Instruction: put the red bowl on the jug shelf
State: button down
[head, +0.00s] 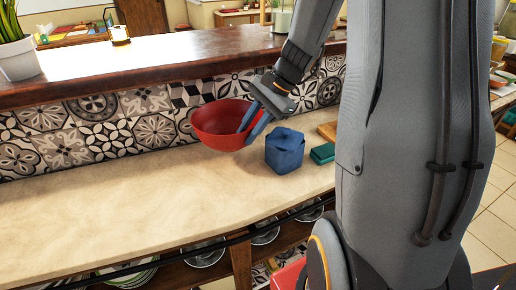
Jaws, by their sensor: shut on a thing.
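The red bowl (214,133) is at the tiled back wall of the counter, left of the blue box-like object, opening upward. My gripper (247,128) comes down from the upper right and is shut on the right side of the bowl's rim, one blue finger showing inside the bowl and the other outside. Whether the bowl's base touches the counter or hangs just above it, I cannot tell. I see no jug, so I cannot tell which shelf is the jug shelf.
A blue faceted object (285,155) stands close to the right of the gripper, with a green block (322,153) beyond it. The pale counter (110,205) is clear to the left. A wooden ledge (170,65) runs above the tiles. Plates and glass bowls (205,252) sit below the counter.

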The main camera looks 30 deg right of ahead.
notch_tip(320, 180, down, 7)
jog(key=shift+r+p, duration=0.1)
jog(key=shift+p, duration=0.35)
jog(key=c, duration=1.5)
grip_release()
jog(key=shift+a, duration=0.1)
jog(key=shift+r, duration=0.1)
